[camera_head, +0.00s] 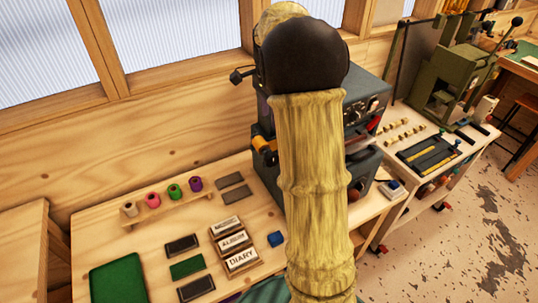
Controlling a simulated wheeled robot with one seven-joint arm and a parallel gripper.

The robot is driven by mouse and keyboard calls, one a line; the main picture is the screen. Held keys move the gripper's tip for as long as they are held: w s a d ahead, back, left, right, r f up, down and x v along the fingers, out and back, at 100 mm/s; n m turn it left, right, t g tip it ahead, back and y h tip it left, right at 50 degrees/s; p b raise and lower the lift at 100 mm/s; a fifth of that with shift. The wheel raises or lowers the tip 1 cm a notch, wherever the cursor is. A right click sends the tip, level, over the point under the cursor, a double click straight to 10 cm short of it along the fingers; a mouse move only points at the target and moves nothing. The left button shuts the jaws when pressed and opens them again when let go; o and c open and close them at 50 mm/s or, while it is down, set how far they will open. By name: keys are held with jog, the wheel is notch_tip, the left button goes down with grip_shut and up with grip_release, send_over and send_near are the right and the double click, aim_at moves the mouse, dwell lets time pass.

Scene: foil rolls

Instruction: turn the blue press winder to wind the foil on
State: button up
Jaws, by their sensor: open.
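A dark blue-grey press (368,98) stands on the wooden bench, largely hidden behind my arm. A short rod with a black knob (238,76) sticks out from its upper left side. Lower on the same side is an orange-yellow roll-like part with black ends (262,145). I cannot tell for sure which of these is the winder, and foil on it cannot be made out. My arm, in a tan ribbed sleeve with a black joint, rises through the middle of the view. My gripper is not visible.
Spools of several colours stand on a small wooden rack (178,208). Type trays, one reading DIARY (241,260), a blue block (276,239) and a green mat (118,281) lie on the bench (85,230). A green press (445,85) stands on the right-hand bench. Speckled floor is clear at right.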

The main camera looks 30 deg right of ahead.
aim_at(270, 155)
notch_tip(270, 155, down, 16)
jog(key=p, duration=0.4)
jog(key=shift+f, duration=0.25)
grip_shut()
